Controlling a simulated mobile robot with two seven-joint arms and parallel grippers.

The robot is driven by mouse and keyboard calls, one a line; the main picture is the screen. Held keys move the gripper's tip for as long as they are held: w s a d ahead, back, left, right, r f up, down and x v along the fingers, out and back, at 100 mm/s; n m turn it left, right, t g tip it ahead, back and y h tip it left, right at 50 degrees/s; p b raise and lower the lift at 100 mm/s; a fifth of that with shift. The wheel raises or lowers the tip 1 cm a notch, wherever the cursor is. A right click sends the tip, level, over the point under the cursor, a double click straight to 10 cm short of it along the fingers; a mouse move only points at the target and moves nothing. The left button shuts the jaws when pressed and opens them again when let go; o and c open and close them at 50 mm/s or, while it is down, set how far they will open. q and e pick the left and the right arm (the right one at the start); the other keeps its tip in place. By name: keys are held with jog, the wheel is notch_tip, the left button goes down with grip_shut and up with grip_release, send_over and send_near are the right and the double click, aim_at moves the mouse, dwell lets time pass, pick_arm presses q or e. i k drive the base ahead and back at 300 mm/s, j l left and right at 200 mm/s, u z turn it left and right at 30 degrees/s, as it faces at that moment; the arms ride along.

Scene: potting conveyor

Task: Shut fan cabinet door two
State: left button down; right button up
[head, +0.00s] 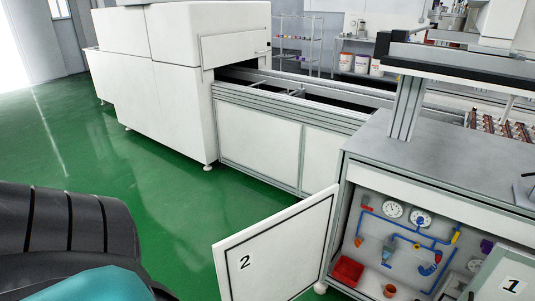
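The cabinet door marked 2 (285,245) is a white panel with a dark line border. It stands swung open to the left of the cabinet, over the green floor. The cabinet (400,240) is open at the front and shows blue pipes, gauges, a red bin (347,270) and a small brown pot. Door 1 (508,280) is partly in view at the lower right and also seems to stand open. Neither of my grippers is in view.
A grey worktop (440,160) lies above the cabinet. A long conveyor frame (290,120) and a large white machine (165,75) stand behind. The green floor (150,200) left of door 2 is clear. A black ribbed shape fills the lower left.

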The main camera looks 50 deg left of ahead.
aim_at(280, 256)
jog(key=k+j+z, duration=0.1)
jog(key=j, duration=0.35)
jog(key=k+j, duration=0.35)
jog(key=k+j+z, duration=0.15)
jog(key=j, duration=0.3)
jog(key=k+j+z, duration=0.1)
jog(key=k+j, duration=0.3)
jog(key=j, duration=0.25)
jog(key=j+z, duration=0.1)
jog(key=j, duration=0.2)
jog(key=k+j, duration=0.15)
jog(key=j, duration=0.2)
jog(key=k+j, duration=0.1)
jog(key=j, duration=0.85)
jog(key=i+j, duration=0.15)
jog(key=i, duration=0.45)
jog(key=l+z, duration=0.05)
